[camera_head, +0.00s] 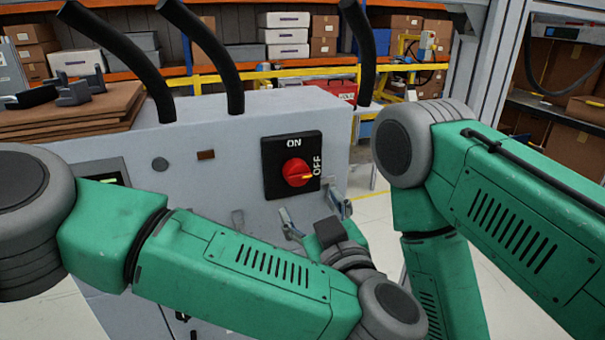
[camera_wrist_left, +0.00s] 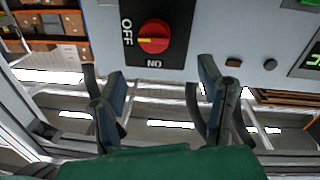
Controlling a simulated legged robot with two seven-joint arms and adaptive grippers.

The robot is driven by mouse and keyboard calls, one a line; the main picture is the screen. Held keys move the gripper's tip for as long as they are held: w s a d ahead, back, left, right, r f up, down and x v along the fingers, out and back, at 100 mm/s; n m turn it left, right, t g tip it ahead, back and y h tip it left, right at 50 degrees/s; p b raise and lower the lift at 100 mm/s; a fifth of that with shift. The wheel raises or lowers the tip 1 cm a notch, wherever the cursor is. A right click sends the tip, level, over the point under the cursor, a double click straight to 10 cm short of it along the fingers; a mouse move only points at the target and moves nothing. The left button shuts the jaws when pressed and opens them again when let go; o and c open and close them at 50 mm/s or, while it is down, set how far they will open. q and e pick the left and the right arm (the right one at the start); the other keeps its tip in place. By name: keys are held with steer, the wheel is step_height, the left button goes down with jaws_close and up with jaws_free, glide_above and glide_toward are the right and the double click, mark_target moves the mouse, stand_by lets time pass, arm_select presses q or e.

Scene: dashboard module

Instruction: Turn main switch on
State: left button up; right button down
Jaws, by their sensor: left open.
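The main switch is a red round knob (camera_head: 296,172) on a black square plate (camera_head: 275,153) marked ON at the top and OFF at the right. Its yellow mark points right, toward OFF. The knob (camera_wrist_left: 153,37) also shows in the left wrist view, turned upside down, its mark toward OFF. My left gripper (camera_head: 314,210) is open below and slightly right of the knob. In the left wrist view, the fingers (camera_wrist_left: 160,80) are spread apart with nothing between them, and the knob lies beyond their tips. My right gripper is out of view.
The switch is on the front of a grey cabinet (camera_head: 215,140) with black hoses (camera_head: 215,55) on top. A small display (camera_head: 100,178) and a round button (camera_head: 160,164) are to the left. Cardboard sheets (camera_head: 75,115) lie on the cabinet's left. Shelves with boxes stand behind.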

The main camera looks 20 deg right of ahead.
mark_target(299, 175)
arm_select(q)
steer(key=w, duration=0.3)
steer(key=w+d+p, duration=0.1)
steer(key=w, duration=0.5)
steer(key=shift+d, duration=0.4)
steer(key=shift+w, duration=0.35)
steer(key=shift+a, duration=0.55)
steer(key=shift+w+d, duration=0.1)
steer(key=shift+d, duration=0.05)
steer(key=c, duration=1.2)
steer(key=shift+o, duration=0.2)
steer(key=shift+d, duration=0.15)
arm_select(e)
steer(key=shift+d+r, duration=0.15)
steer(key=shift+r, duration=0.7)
